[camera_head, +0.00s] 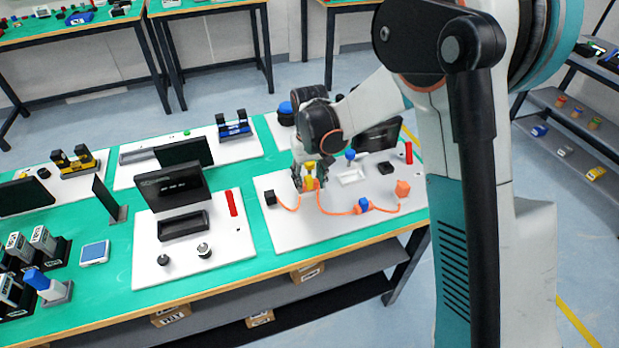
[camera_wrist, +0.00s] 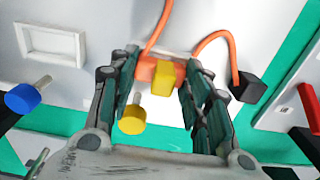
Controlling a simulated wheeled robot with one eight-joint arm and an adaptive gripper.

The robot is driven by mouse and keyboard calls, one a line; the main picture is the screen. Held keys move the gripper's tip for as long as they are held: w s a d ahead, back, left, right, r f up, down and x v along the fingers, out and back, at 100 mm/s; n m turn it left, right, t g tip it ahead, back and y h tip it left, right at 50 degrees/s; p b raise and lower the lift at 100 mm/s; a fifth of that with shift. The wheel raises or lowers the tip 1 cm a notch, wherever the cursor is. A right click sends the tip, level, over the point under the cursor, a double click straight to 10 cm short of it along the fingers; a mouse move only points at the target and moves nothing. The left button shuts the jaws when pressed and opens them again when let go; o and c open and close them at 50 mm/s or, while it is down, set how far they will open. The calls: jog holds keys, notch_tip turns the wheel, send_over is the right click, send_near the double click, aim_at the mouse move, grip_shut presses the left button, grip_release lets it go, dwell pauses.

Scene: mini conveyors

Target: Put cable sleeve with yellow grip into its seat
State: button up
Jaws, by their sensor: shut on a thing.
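The cable sleeve with yellow grip (camera_wrist: 165,77) is an orange sleeve with a yellow block, on an orange cable. My gripper (camera_wrist: 160,82) is shut on it in the wrist view, one finger on each side. In the head view my gripper (camera_head: 308,183) is low over the white board, and the sleeve is largely hidden by the fingers. A yellow knob on a peg (camera_wrist: 132,120) shows between the fingers, close to the sleeve. I cannot make out the sleeve's seat, nor whether the sleeve touches the board.
The orange cable runs from a black block (camera_head: 270,198) past a blue grip (camera_head: 363,205) to an orange block (camera_head: 402,188). A blue knob (camera_head: 350,155) and a white rectangular frame (camera_wrist: 82,45) stand nearby. A red cylinder (camera_head: 408,152) is at the board's right.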

jog(key=shift+f, duration=0.3)
jog(key=o, duration=1.1)
jog(key=shift+o, duration=0.2)
notch_tip(320, 180, up, 12)
